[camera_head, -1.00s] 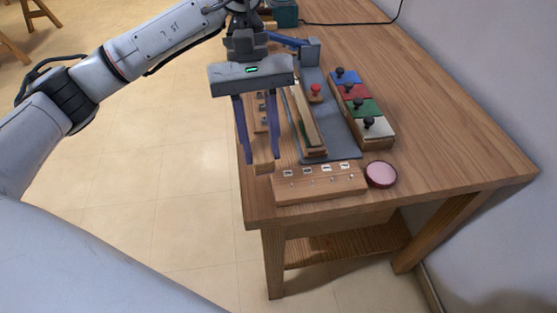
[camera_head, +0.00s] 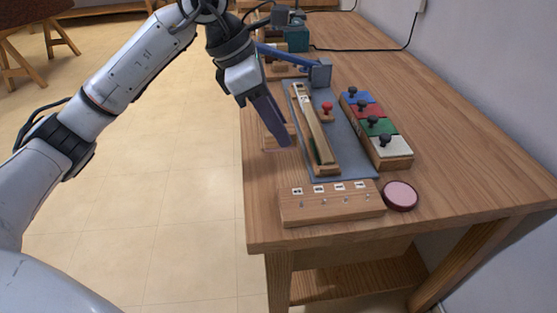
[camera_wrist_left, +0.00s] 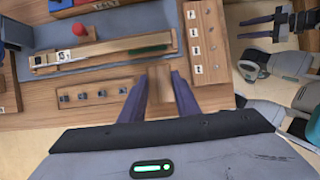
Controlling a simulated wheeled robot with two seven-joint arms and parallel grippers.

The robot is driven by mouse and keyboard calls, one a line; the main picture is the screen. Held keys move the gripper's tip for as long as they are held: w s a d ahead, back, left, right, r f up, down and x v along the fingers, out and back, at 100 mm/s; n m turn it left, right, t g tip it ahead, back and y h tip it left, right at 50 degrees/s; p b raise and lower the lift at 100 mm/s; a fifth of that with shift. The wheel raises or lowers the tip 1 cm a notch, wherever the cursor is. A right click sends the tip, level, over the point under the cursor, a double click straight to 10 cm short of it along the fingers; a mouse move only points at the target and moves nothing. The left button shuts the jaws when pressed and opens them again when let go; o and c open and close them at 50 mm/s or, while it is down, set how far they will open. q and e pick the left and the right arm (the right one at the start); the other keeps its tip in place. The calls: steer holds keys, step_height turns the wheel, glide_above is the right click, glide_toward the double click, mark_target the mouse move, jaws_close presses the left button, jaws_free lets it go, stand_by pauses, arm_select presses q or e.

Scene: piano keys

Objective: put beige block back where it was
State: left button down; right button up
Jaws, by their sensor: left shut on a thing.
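My left gripper (camera_head: 285,146) is tilted over the table's left edge. In the left wrist view its two fingers (camera_wrist_left: 159,92) are shut on the beige block (camera_wrist_left: 159,83), one finger on each side. The block is beside the right end of a wooden rack with several dark pegs (camera_wrist_left: 97,97). I cannot tell whether the block touches the rack or the table. In the head view the gripper hides part of this area. My right gripper (camera_wrist_left: 240,28) shows at the upper right of the left wrist view, empty, with its fingers apart.
A wooden box with numbered labels (camera_head: 332,204) stands at the front edge, beside a pink round lid (camera_head: 400,196). A long wooden keyed piece (camera_head: 317,135) lies on a grey mat (camera_head: 352,150). Coloured blocks with black knobs (camera_head: 378,127) stand right. The table's right side is clear.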

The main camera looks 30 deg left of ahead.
mark_target(264, 131)
arm_select(q)
step_height(264, 131, down, 6)
steer(key=shift+f+b, duration=0.25)
steer(key=shift+b, duration=0.05)
steer(key=shift+f, duration=0.1)
steer(key=c, duration=1.4)
jaws_free()
steer(key=shift+o, duration=0.3)
steer(key=shift+a+r, duration=0.1)
steer(key=shift+r, duration=0.25)
steer(key=p+v, duration=0.1)
steer(key=v, duration=1)
steer(key=shift+r, duration=0.25)
steer(key=shift+s+a+f, duration=0.1)
steer(key=shift+s+a, duration=0.05)
steer(key=shift+s, duration=0.05)
